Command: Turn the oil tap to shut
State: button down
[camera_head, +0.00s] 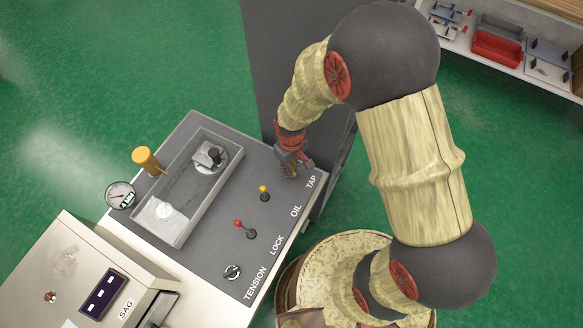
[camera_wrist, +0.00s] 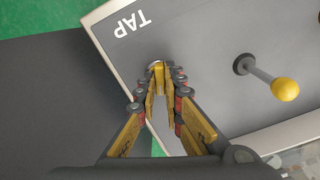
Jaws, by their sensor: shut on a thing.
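My gripper (camera_head: 291,168) is at the far right end of the grey control panel, beside the printed word TAP (camera_head: 311,182). In the wrist view its fingers (camera_wrist: 158,76) point at the panel and close together on a small metal part, the tap (camera_wrist: 154,64). Only a rounded edge of the tap shows between the fingertips; the fingers hide the rest, so I cannot tell its turn angle. In the head view the gripper hides the tap.
A yellow-knobbed lever (camera_head: 264,191) stands close to the gripper, by the word OIL. A red-knobbed lever (camera_head: 240,225) and a dark tension knob (camera_head: 232,271) follow along the panel. An open tray (camera_head: 178,235) lies behind them. A dark cabinet (camera_head: 275,60) stands beyond the panel.

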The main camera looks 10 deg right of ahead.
dwell(0.3)
jog(key=shift+n, duration=1.5)
jog(key=shift+n+p, duration=0.3)
jog(key=shift+n, duration=0.1)
jog(key=c, duration=1.8)
grip_release()
jog(key=shift+c, duration=0.2)
notch_tip(320, 180, up, 12)
